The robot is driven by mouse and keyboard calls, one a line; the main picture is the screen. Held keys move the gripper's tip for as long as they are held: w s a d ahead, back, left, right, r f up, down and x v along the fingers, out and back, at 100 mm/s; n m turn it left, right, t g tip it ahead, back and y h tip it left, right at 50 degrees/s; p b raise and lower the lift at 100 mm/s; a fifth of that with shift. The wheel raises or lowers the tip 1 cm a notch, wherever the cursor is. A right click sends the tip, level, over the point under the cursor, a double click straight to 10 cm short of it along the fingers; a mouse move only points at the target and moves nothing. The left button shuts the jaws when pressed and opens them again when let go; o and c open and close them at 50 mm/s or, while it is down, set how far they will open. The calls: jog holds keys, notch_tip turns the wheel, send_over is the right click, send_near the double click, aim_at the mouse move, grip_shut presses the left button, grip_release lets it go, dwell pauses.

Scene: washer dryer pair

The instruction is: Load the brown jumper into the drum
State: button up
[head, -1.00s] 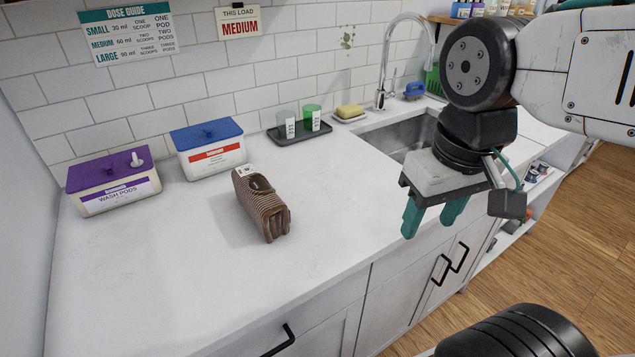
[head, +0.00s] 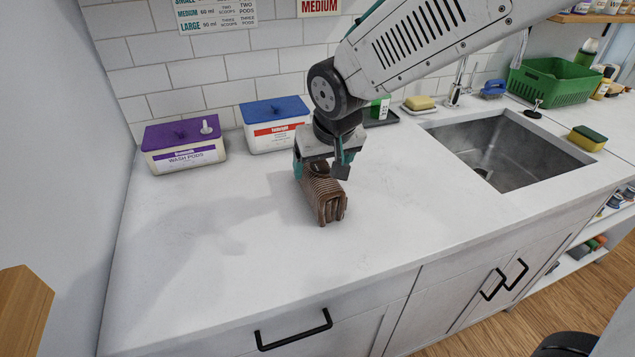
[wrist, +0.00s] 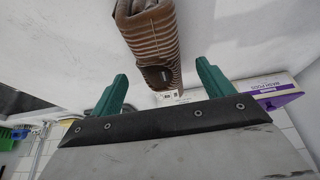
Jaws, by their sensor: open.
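The brown jumper (head: 324,196) is a folded, ribbed bundle lying on the white counter, in front of the blue-lidded box. My gripper (head: 322,172) points down at its far end, with its green fingers on either side of the bundle. In the wrist view the jumper (wrist: 148,35) shows beyond and between the two spread fingertips of my gripper (wrist: 160,85), with a dark round patch and a small white tag at its near end. The fingers are open and do not grip it. The drum is not in view.
A purple-lidded wash pods box (head: 185,148) and a blue-lidded box (head: 275,125) stand against the tiled wall. A sink (head: 495,145), a soap dish (head: 420,104) and a green basket (head: 553,83) are at right. The counter's front left is clear.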

jog(key=x, duration=0.7)
jog(key=shift+w+a, duration=0.1)
jog(key=shift+w, duration=0.1)
jog(key=shift+r, duration=0.15)
jog(key=c, duration=1.5)
